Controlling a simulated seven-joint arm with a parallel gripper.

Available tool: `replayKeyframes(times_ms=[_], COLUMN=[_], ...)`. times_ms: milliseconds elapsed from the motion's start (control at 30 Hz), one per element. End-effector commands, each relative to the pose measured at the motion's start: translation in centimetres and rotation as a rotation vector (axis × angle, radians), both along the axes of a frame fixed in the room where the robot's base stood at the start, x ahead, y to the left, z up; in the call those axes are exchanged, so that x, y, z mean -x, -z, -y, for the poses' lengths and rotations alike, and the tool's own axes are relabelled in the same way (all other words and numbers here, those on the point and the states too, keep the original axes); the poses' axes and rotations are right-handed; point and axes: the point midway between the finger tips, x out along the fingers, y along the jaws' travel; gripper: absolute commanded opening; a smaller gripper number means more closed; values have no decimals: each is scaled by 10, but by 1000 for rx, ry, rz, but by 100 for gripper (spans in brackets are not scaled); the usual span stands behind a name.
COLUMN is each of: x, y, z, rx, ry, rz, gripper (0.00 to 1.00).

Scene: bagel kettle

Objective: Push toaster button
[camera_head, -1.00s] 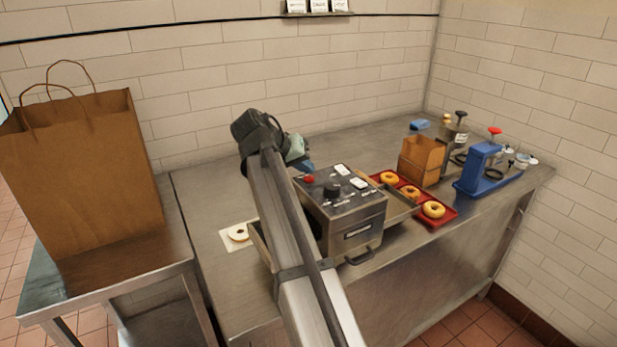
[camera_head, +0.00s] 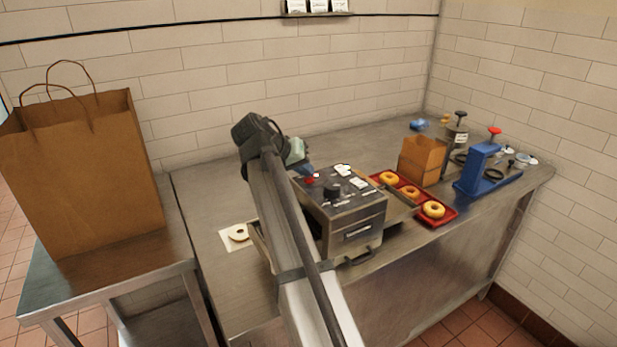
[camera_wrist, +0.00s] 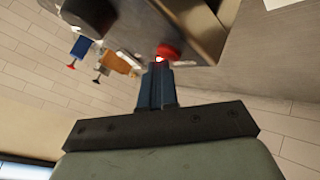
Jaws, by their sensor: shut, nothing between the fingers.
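The toaster (camera_head: 345,212) is a grey metal box on the steel counter, with a black knob, white switches and a red button (camera_head: 310,180) on its top panel. The red button also shows in the wrist view (camera_wrist: 167,52), right at the tips of my gripper (camera_wrist: 158,66). My gripper's blue fingers are shut with nothing between them. The fingertips are at the button and seem to touch it; I cannot tell whether it is pressed down. In the head view my gripper (camera_head: 304,168) is at the toaster's back left corner, partly hidden by my wrist.
Red trays with bagels (camera_head: 433,209) stand right of the toaster, beside a small brown box (camera_head: 422,160) and a blue device (camera_head: 480,168). A bagel (camera_head: 239,232) lies on paper at the left. A large paper bag (camera_head: 85,170) stands on the left table.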

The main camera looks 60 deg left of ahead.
Motion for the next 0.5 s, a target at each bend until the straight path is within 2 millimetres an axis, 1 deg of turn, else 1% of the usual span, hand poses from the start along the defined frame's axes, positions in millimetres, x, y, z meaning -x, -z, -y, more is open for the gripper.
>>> replayKeyframes(times_ms=[300,500], x=[0,0], y=[0,-6], z=[0,0], rx=[1,1], ry=[1,1], rz=[-1,-1], gripper=[0,0])
